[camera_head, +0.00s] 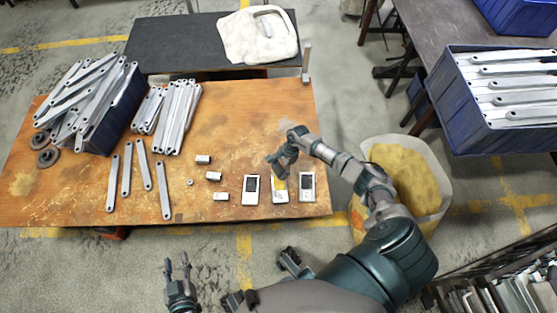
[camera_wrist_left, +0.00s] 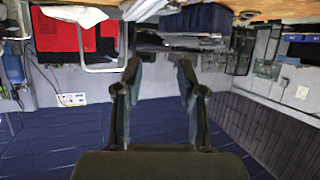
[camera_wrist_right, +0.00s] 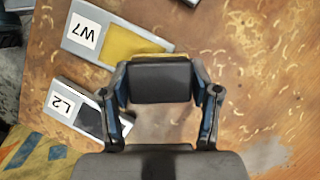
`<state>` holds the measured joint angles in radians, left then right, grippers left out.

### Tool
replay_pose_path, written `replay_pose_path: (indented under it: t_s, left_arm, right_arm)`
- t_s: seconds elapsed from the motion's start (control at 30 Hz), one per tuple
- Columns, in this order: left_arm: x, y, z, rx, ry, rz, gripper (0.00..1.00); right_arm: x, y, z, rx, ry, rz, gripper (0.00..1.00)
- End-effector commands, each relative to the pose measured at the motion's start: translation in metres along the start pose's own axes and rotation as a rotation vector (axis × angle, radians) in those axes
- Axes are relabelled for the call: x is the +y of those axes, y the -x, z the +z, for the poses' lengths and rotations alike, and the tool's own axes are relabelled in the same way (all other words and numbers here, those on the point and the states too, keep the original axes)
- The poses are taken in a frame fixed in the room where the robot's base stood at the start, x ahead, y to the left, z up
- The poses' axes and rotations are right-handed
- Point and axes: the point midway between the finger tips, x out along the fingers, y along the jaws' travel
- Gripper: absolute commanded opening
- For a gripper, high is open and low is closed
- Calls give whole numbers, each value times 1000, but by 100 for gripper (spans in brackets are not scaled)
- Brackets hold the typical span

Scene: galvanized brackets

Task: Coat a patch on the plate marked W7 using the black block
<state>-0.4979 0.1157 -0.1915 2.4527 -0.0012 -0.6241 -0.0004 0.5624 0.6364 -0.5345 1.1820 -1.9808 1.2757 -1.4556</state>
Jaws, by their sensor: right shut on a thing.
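The plate marked W7 (camera_wrist_right: 92,38) lies flat on the table, a pale metal plate with a white label and a yellow patch (camera_wrist_right: 130,44). In the head view, W7 (camera_head: 279,196) is the middle of three plates, partly hidden by my right gripper (camera_head: 283,160). My right gripper is shut on the black block (camera_wrist_right: 160,83), which has a yellow strip along its far edge. The block overlaps the end of W7's patch in the right wrist view; I cannot tell whether it touches. My left gripper (camera_head: 177,268) is open and empty, off the table's front edge.
A plate marked L2 (camera_wrist_right: 82,112) with a dark patch lies beside W7, near the table corner. Another dark-patched plate (camera_head: 250,196) lies on W7's other side. Small metal pieces (camera_head: 213,176), loose brackets (camera_head: 126,168) and a filled blue bin (camera_head: 113,119) occupy the table's left and middle.

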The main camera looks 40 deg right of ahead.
Motion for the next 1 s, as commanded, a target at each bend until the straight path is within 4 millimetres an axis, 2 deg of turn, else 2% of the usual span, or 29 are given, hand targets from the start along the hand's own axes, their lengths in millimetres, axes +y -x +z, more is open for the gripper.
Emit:
replay_pose_path:
  t_s: [0.03, 0.47, 1.0]
  left_arm:
    - [-1, 2, 1, -20, -1, -3, 40]
    - [-8, 16, 33, -226, 0, -18, 40]
    - [-14, 43, 66, -459, 0, -35, 40]
  right_arm:
    - [-2, 6, 2, 0, 2, -5, 34]
    - [-4, 26, 8, 2, -7, -7, 34]
    - [-5, 49, 15, 0, -15, -9, 34]
